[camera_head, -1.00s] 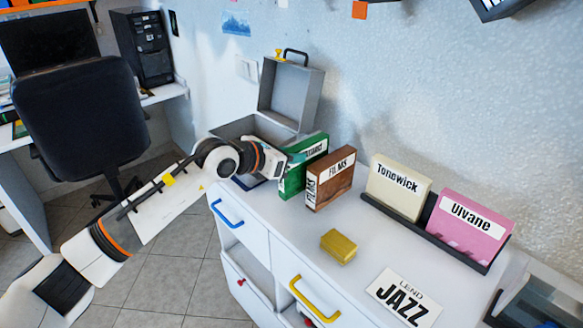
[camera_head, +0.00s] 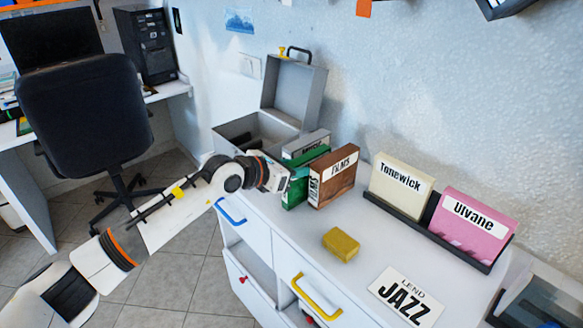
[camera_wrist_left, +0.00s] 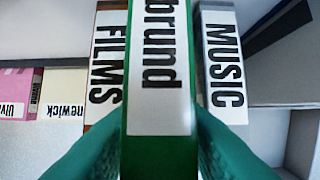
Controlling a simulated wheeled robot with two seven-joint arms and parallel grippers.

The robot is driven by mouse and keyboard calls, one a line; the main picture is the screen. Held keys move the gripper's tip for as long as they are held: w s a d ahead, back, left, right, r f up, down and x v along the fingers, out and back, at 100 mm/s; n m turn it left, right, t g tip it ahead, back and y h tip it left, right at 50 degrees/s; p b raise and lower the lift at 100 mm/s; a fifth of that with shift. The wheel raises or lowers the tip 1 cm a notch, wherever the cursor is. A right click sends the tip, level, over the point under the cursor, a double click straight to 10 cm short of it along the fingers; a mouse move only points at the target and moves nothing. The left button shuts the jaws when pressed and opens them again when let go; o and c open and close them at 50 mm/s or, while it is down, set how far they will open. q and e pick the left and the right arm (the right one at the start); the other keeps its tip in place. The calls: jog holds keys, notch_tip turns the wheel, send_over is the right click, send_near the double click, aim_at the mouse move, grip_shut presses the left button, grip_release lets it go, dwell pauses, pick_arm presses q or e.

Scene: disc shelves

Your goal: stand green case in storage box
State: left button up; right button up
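The green case (camera_head: 293,192) stands on the white cabinet top between a brown FILMS case (camera_head: 335,178) and a grey MUSIC case (camera_head: 305,143). Its spine, with a white label reading "brund", fills the middle of the left wrist view (camera_wrist_left: 160,70). My left gripper (camera_wrist_left: 160,140) has a teal finger against each side of the green case, and seems shut on it. In the head view my left gripper (camera_head: 284,178) reaches the case from the left. The grey storage box (camera_head: 222,137) stands open behind my arm, lid raised; its inside is partly hidden. My right gripper is out of view.
A black rack (camera_head: 405,213) holds cream Tonowick and pink Ulvane cases. A yellow block (camera_head: 341,244) and a flat JAZZ case (camera_head: 405,297) lie on the cabinet top. The surface between them is clear.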

pick_arm(q)
jog(key=shift+r, duration=0.3)
jog(key=shift+s+a, duration=0.2)
jog(key=shift+a, duration=0.15)
jog(key=v, duration=1.1)
jog(key=shift+b, duration=0.45)
jog(key=shift+s, duration=0.1)
